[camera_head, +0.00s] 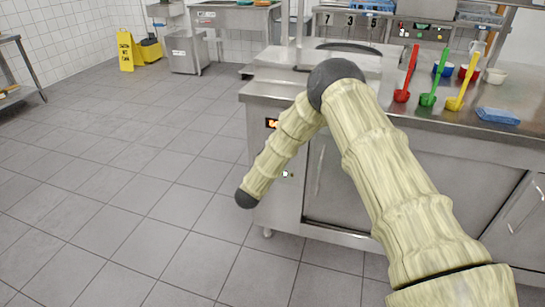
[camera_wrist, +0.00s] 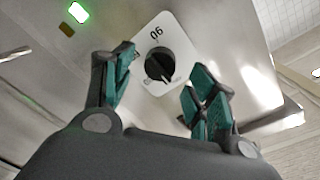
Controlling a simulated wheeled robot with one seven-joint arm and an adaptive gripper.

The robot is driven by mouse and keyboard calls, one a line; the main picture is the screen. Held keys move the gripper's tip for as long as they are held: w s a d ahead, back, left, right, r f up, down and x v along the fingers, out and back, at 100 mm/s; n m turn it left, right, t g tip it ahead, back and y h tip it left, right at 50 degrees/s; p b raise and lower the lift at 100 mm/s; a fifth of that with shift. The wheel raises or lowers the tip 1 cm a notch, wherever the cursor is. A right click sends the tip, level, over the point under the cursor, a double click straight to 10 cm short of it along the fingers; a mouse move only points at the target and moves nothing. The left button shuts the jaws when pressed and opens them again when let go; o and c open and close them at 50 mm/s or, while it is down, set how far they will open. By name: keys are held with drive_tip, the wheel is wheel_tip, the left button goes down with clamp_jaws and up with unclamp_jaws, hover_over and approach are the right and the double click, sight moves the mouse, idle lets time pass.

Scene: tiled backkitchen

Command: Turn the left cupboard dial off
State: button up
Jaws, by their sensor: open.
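A black round dial (camera_wrist: 159,65) sits on a white plate (camera_wrist: 178,42) in the wrist view, with a pale pointer mark toward its lower right. The plate carries a two-digit label that reads like "06" or "90" at this tilt. My gripper (camera_wrist: 162,60) is open, with one teal-padded finger on each side of the dial. There is visible space between the fingers and the knob in the picture; I cannot tell the depth gap. In the head view my bent arm reaches down before the steel cupboard (camera_head: 330,205); my gripper is not visible there.
An orange display (camera_head: 272,123) is on the cupboard's left end. The tiled floor to the left is clear up to a yellow sign (camera_head: 126,52).

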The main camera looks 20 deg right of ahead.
drive_tip(key=v, duration=0.9)
drive_tip(key=shift+a, duration=0.15)
drive_tip(key=shift+s, duration=0.1)
drive_tip(key=s+a+f+n+g+y, duration=0.1)
drive_tip(key=s+f+n+y, duration=0.5)
drive_tip(key=f, duration=0.4)
drive_tip(key=s+f+n+g+y, duration=0.1)
drive_tip(key=s+f+n+g, duration=0.15)
drive_tip(key=s+f, duration=0.45)
drive_tip(key=s+f+n+g+y, duration=0.2)
drive_tip(key=s+n, duration=0.1)
drive_tip(key=s, duration=0.8)
drive_tip(key=s+f+n+g+y, duration=0.1)
drive_tip(key=s+f+n+g, duration=0.1)
drive_tip(key=s+f, duration=0.45)
drive_tip(key=s+d+r+n+g, duration=0.1)
drive_tip(key=s+d+n+g, duration=0.15)
drive_tip(key=s, duration=0.95)
drive_tip(key=s+d+r+n+g, duration=0.15)
drive_tip(key=s+g, duration=0.25)
drive_tip(key=s, duration=0.8)
wheel_tip(320, 180, up, 13)
drive_tip(key=p, duration=1.3)
drive_tip(key=shift+a+y+p, duration=0.3)
drive_tip(key=shift+a+p, duration=0.1)
